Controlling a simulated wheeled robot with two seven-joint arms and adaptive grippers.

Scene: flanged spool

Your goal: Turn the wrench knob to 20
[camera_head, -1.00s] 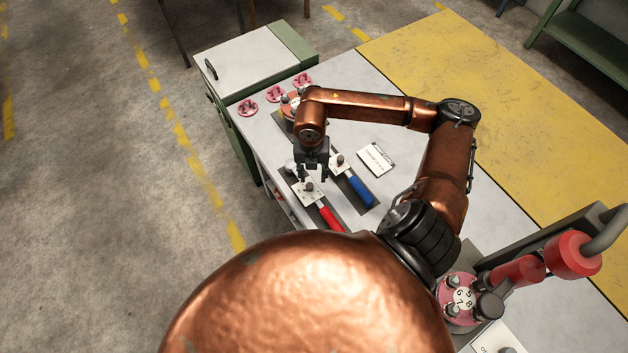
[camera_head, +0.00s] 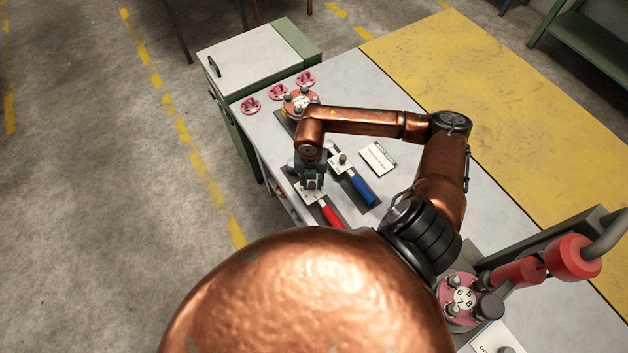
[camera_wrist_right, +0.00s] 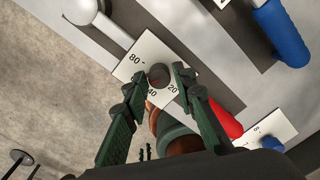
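The red-handled torque wrench lies on the bench; its red handle (camera_head: 331,215) points toward me in the head view. Its white dial plate (camera_wrist_right: 137,66) shows 80, 40 and 20 in the right wrist view. The dark round wrench knob (camera_wrist_right: 158,75) stands on that plate, with 20 and 40 on its near side. My right gripper (camera_wrist_right: 160,73) is open, one finger on each side of the knob, with narrow gaps that look clear of it. In the head view my right gripper (camera_head: 311,181) covers the knob. My left gripper is not in view.
A blue-handled wrench (camera_head: 362,189) lies close beside on the right. A white card (camera_head: 378,158) lies farther right. Pink flanged parts (camera_head: 250,106) stand at the far bench end. A numbered pink flange (camera_head: 461,298) and red cylinders (camera_head: 572,255) stand at the near right.

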